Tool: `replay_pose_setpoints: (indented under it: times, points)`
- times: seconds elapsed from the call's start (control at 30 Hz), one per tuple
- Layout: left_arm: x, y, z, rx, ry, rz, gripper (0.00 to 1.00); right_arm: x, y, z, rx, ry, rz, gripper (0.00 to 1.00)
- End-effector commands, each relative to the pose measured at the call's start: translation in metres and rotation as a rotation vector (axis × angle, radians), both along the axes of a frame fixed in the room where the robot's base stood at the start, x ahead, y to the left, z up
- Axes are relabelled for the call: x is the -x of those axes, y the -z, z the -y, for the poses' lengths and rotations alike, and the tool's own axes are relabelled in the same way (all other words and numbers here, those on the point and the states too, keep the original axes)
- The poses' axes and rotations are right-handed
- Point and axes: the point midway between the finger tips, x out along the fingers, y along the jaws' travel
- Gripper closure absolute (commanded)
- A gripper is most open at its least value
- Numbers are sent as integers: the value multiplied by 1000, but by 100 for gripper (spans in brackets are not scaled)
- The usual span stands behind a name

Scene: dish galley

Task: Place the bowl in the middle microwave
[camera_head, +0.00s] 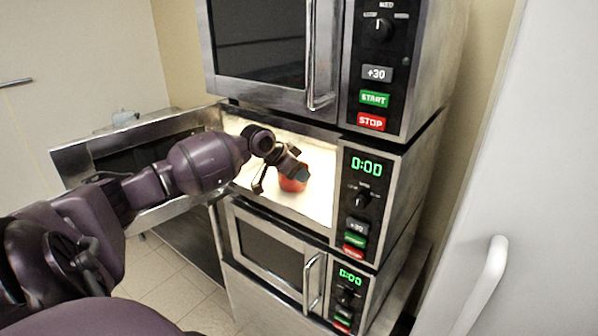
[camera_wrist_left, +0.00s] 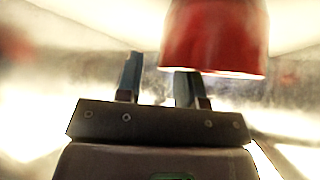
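The middle microwave (camera_head: 343,240) stands in a stack, with its lit, pale interior open to view. The red bowl (camera_head: 293,185) is inside it, partly hidden behind a finger of my left gripper (camera_head: 280,181). My left arm reaches in past the open door. In the left wrist view, the fingers of my left gripper (camera_wrist_left: 158,78) are apart with an empty gap between them. The red bowl (camera_wrist_left: 215,35) shows there beyond and above the right finger, not between the fingers; I cannot tell whether they touch. My right gripper is not in view.
The middle microwave's door (camera_head: 85,160) is swung open to the left. An upper microwave (camera_head: 255,85) and a lower microwave (camera_head: 268,253) have their doors shut. A white panel with a handle (camera_head: 487,285) stands close on the right. Tiled floor (camera_head: 160,285) shows at lower left.

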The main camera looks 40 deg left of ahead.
Motion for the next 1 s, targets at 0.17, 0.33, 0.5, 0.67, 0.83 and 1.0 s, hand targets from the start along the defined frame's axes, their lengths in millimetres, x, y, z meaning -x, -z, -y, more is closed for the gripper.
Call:
replay_pose_setpoints:
  times: [0.17, 0.33, 0.5, 0.67, 0.83, 1.0]
  points:
    - [0, 0, 0, 0, 0, 0, 65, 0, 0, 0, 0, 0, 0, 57]
    - [4, -6, -2, -2, -1, 1, 65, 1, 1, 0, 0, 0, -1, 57]
    - [21, -24, -7, -3, 0, 1, 65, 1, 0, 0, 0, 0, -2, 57]
    - [42, -37, -13, -2, 0, -2, 65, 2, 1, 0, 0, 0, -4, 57]
    - [61, -37, -19, -1, 0, -3, 65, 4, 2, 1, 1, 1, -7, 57]
    - [79, -37, -24, -1, -1, -2, 65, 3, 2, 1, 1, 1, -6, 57]
